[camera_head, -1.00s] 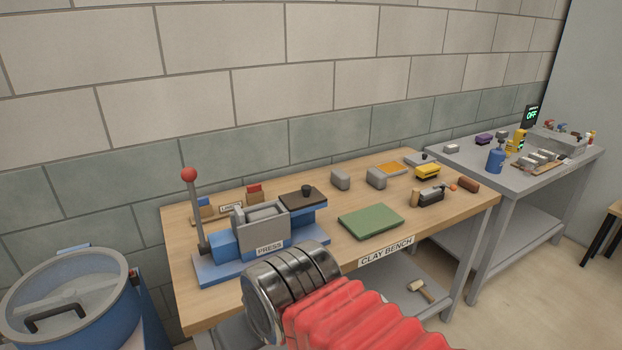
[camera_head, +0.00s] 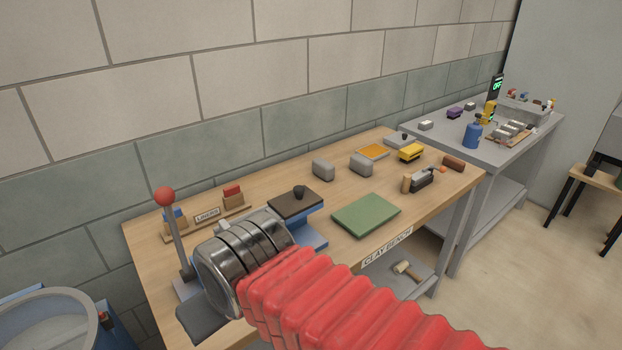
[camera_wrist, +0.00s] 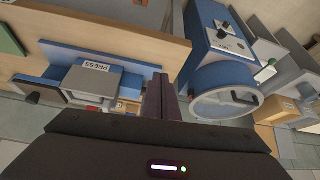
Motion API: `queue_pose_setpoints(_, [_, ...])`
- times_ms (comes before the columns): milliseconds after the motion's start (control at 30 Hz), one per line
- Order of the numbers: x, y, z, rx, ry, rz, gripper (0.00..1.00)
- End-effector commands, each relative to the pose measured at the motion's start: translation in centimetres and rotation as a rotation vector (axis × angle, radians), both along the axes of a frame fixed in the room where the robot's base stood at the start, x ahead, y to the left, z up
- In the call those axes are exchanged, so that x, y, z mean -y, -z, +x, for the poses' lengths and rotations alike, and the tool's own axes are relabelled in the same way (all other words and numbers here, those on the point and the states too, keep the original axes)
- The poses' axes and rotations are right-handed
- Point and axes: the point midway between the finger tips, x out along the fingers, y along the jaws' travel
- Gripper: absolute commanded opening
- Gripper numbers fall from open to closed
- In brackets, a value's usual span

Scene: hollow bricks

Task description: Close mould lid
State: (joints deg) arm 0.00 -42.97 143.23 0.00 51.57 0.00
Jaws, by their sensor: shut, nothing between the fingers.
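The press stands at the bench's left end; its lever (camera_head: 178,235) has a red ball. In the head view my arm hides most of its grey mould box, which shows in the wrist view (camera_wrist: 90,82) with a PRESS label. The dark brown mould lid (camera_head: 283,206) with a black knob (camera_head: 299,192) lies flat on the blue support to the right of the box. The knob also shows at the left of the wrist view (camera_wrist: 32,97). My gripper (camera_wrist: 158,82) is shut and empty, beside the press and apart from the lid.
A stamp rack (camera_head: 207,215) stands behind the press. A green mat (camera_head: 366,214) and grey blocks (camera_head: 361,165) lie to the right on the bench. A blue drum (camera_head: 50,325) stands left of the bench, near my gripper in the wrist view (camera_wrist: 215,90).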

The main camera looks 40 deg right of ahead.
Motion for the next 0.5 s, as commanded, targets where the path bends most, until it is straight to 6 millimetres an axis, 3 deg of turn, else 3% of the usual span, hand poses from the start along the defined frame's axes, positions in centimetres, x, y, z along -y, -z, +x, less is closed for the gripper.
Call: queue_pose_setpoints(500, [0.14, -0.30, 0.24, -0.003, 0.003, 0.001, 0.00])
